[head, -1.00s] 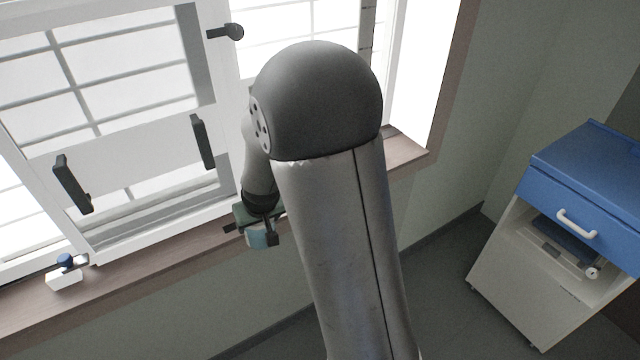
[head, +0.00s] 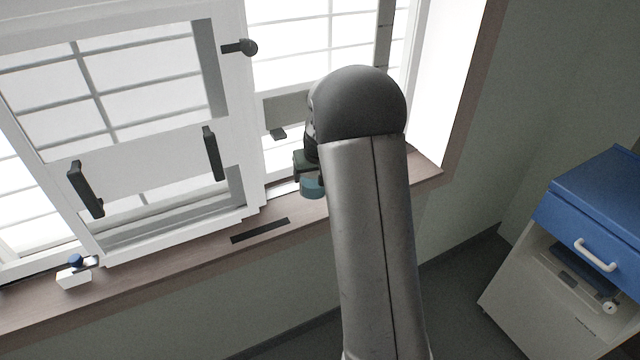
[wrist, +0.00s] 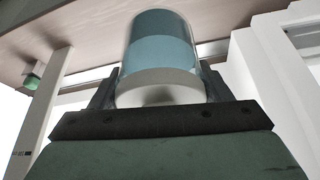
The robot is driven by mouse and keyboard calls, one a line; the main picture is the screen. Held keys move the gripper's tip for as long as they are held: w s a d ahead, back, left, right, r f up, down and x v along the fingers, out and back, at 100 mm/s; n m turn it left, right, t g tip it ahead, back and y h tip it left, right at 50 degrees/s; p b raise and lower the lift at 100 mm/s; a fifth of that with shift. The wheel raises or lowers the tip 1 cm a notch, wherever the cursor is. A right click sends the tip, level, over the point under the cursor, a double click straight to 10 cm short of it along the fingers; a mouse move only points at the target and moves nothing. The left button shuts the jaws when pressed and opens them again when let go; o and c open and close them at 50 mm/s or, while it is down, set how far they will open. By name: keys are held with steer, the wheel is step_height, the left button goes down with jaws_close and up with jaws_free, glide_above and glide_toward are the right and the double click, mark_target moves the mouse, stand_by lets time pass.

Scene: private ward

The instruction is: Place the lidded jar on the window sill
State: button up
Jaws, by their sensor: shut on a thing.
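The lidded jar (wrist: 160,55) is a clear cylinder with teal contents and a white band at the end nearest my gripper. My gripper (wrist: 158,92) is shut on it, with one dark finger on each side. In the head view the teal jar (head: 312,188) shows just left of my arm, in front of the window and over the back part of the window sill (head: 190,258). My arm hides part of the gripper there. The brown sill also shows in the wrist view (wrist: 60,40); I cannot tell whether the jar touches it.
A white block with a blue knob (head: 74,272) sits at the sill's left. A dark slot (head: 260,231) lies in the sill. The window sash (head: 150,160) has dark handles. A blue-topped cabinet (head: 600,200) stands at the right. The sill's middle is clear.

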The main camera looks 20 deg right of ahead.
steer(key=d+f, duration=0.1)
steer(key=w+d+f, duration=0.1)
steer(key=d+f, duration=0.1)
steer(key=f, duration=0.1)
steer(key=shift+w+p, duration=0.35)
steer(key=shift+f, duration=1.6)
steer(key=shift+f, duration=0.2)
steer(key=o, duration=1)
steer(key=shift+r, duration=0.15)
